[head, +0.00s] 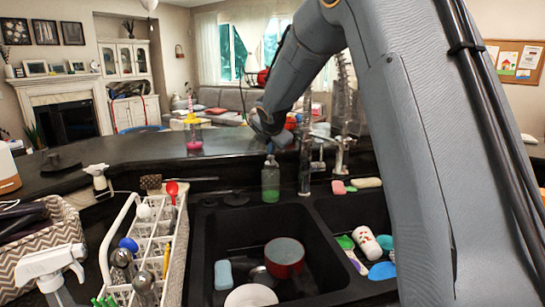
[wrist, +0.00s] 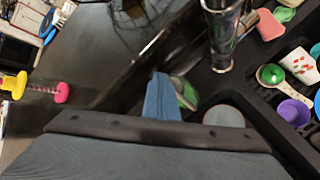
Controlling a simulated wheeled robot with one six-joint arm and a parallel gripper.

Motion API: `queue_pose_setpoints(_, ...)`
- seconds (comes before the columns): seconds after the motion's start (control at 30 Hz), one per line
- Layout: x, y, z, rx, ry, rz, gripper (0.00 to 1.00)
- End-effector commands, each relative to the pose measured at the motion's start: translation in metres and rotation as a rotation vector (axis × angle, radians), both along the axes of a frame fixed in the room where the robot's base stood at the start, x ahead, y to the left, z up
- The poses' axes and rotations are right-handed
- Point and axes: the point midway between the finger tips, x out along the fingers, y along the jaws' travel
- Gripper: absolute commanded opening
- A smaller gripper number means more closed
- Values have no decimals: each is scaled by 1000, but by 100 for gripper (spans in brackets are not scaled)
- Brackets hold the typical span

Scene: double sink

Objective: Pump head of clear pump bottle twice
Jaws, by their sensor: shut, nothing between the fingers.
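The clear pump bottle (head: 270,183) with green liquid stands upright on the ledge behind the left sink basin, left of the faucet. My gripper (head: 269,147) is shut and empty, pointing down just above the top of the bottle in the head view. Whether it touches the pump head cannot be told. In the wrist view, the blue fingers (wrist: 162,98) are together, and a green and grey patch beside them may be part of the bottle. The pump head is mostly hidden by my gripper.
The faucet (head: 306,160) stands right of the bottle, with sponges (head: 366,183) beyond. A red pot (head: 284,258) and blue sponge (head: 223,274) are in the left basin. A white dish rack (head: 140,240) stands at left.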

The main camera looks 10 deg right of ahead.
Motion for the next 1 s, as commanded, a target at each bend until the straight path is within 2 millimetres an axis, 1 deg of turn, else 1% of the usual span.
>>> queue_pose_setpoints(0.37,-1,0,-4,0,4,-1,0)
queue_pose_setpoints(0.77,-1,0,7,0,4,-1,0)
queue_pose_setpoints(1.0,-1,0,7,-1,3,-1,0)
